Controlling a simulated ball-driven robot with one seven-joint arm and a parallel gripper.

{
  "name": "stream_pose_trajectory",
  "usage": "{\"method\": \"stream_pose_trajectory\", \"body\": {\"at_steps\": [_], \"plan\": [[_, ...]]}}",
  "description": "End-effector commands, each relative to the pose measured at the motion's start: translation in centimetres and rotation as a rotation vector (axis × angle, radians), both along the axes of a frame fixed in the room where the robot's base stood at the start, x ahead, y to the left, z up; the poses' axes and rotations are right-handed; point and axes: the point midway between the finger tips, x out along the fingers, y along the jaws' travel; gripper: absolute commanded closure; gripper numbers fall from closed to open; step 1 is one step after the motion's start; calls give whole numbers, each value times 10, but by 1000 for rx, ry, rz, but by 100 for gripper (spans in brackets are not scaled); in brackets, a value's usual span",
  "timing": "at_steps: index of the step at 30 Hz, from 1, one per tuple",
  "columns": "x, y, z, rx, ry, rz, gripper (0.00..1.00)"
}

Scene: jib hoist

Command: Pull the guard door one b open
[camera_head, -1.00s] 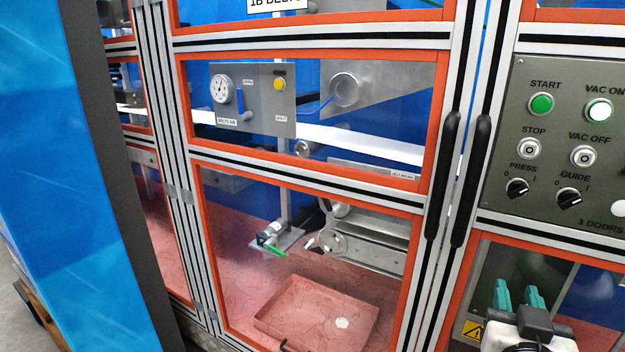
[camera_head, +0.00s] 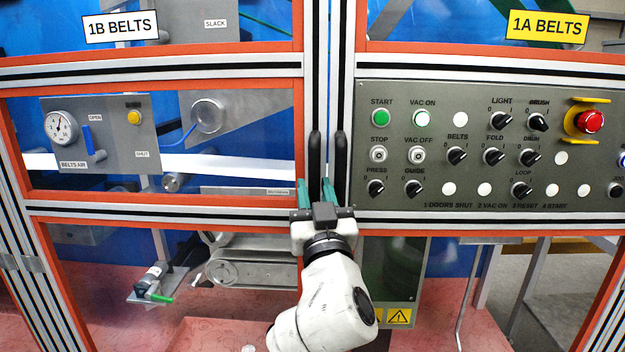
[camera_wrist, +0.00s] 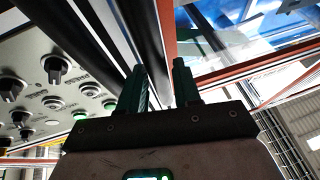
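Guard door one b is the orange-framed clear door on the left in the head view, with the label 1B BELTS (camera_head: 120,28). Its frame (camera_head: 150,204) stands in line with the panel on the right and looks shut. Its black upright bar handle (camera_head: 315,155) is beside a second, similar handle (camera_head: 341,155). My gripper (camera_head: 315,183) is at the lower end of the left handle, green fingers apart. In the wrist view my gripper (camera_wrist: 160,80) is open and the handle (camera_wrist: 153,40) lines up between the fingers. I cannot tell whether they touch it.
A grey control panel (camera_head: 480,145) with buttons, knobs and a red stop button (camera_head: 590,121) is close on the right. A 1A BELTS label (camera_head: 547,28) is above it. Behind the clear door are a gauge plate (camera_head: 125,170) and rollers.

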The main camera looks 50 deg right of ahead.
Motion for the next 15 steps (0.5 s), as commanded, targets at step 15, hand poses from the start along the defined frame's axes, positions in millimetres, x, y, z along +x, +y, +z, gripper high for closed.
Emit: {"method": "stream_pose_trajectory", "body": {"at_steps": [15], "plan": [[11,-10,5,1,0,1,69]]}}
